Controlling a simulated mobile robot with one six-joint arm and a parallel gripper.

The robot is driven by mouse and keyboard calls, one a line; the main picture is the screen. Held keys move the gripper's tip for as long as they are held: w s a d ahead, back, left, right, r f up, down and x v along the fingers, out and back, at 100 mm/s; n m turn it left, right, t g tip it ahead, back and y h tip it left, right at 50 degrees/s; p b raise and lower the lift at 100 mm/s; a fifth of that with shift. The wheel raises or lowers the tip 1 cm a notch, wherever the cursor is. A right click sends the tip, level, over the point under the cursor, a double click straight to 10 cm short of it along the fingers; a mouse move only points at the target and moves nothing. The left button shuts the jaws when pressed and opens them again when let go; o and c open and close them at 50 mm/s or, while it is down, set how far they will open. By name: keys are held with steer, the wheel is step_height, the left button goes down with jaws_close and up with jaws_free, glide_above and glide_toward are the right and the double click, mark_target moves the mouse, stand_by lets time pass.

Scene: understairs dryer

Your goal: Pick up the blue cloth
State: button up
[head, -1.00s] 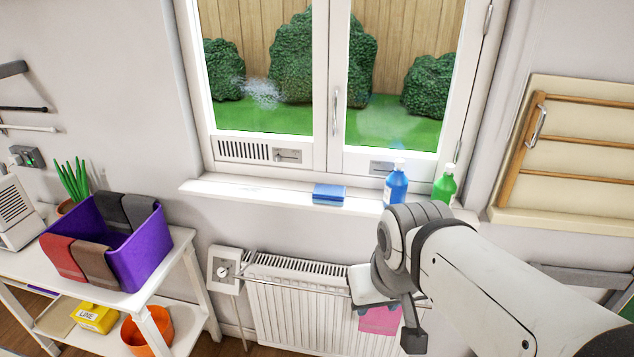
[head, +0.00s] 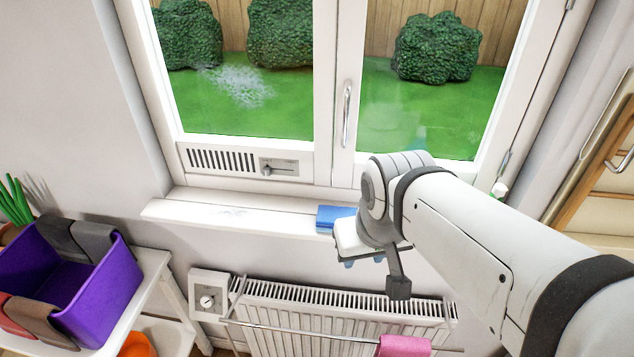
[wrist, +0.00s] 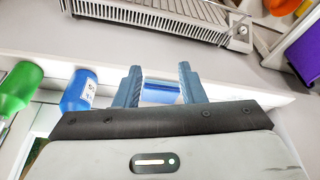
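The blue cloth (head: 330,217) is a small folded block lying on the white windowsill (head: 240,212) below the window. My gripper (head: 362,262) is just right of it in the head view and hides part of its right side. In the wrist view my gripper (wrist: 159,82) has its two blue-grey fingers spread apart. The cloth also shows in the gap between them in the wrist view (wrist: 161,93). I cannot tell whether the fingers touch it.
A blue bottle (wrist: 78,91) and a green bottle (wrist: 18,88) stand on the sill near my gripper. Below are the radiator (head: 330,315) and a rail with a pink cloth (head: 405,346). A purple bin (head: 85,285) stands at left. The sill left of the cloth is clear.

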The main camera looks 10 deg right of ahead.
mark_target(337, 216)
steer(key=shift+w, duration=0.1)
steer(key=shift+o, duration=0.2)
steer(key=shift+o, duration=0.8)
steer(key=shift+d, duration=0.1)
steer(key=o, duration=1.2)
steer(key=w+f+m+b, duration=0.1)
steer(key=w+f+b, duration=0.1)
steer(key=w, duration=0.4)
steer(key=w+f+m+h+b, duration=0.1)
steer(key=w+f+b, duration=0.1)
steer(key=w, duration=0.4)
steer(key=w+f+m+b, duration=0.1)
steer(key=w+f+b, duration=0.1)
steer(key=w, duration=0.4)
steer(key=shift+d+f+m+t+b, duration=0.15)
steer(key=shift+m+t+b, duration=0.25)
steer(key=shift+b, duration=0.4)
steer(key=shift+p+x, duration=0.55)
steer(key=shift+x, duration=3.15)
